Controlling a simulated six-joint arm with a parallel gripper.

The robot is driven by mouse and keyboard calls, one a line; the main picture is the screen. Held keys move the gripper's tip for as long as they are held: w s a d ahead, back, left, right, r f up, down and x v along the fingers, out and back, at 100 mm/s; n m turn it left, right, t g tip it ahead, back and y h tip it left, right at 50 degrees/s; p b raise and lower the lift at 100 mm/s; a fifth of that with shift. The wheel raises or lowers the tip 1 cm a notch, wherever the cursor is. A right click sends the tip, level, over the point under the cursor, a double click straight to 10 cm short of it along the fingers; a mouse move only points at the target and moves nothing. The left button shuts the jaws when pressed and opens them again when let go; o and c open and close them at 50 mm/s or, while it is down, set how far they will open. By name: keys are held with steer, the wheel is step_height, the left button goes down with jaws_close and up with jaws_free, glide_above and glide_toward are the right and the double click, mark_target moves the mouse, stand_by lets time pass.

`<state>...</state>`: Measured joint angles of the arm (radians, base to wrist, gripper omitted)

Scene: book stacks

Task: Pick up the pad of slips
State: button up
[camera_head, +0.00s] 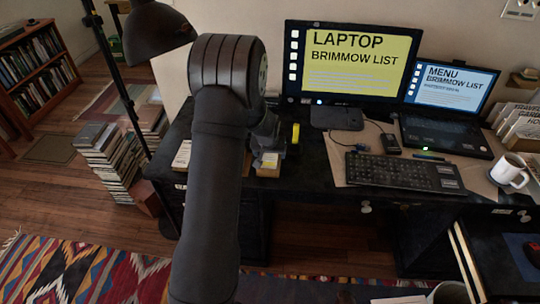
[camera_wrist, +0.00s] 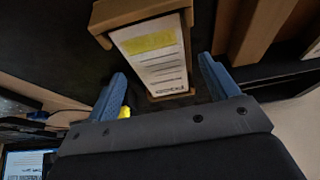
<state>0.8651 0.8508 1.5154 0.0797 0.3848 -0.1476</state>
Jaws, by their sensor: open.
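The pad of slips (camera_wrist: 155,60) is white with a yellow band and dark print lines. It sits in a brown open-fronted holder (camera_wrist: 103,22) in the wrist view. It also shows small and pale in the head view (camera_head: 269,160), on the dark desk just below my gripper (camera_head: 272,138). In the wrist view my gripper (camera_wrist: 162,72) is open. Its two blue fingers stand apart, one at each side of the pad's lower end, with nothing held. My arm hides part of the desk in the head view.
A yellow upright object (camera_head: 295,133) stands right of my gripper. Another pale item (camera_head: 182,154) lies left of my arm. A keyboard (camera_head: 405,174), a monitor (camera_head: 352,62), a laptop (camera_head: 445,133) and a white mug (camera_head: 509,171) are to the right. A black lamp (camera_head: 155,32) stands at upper left.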

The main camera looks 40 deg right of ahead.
steer(key=shift+c, duration=0.4)
steer(key=c, duration=1)
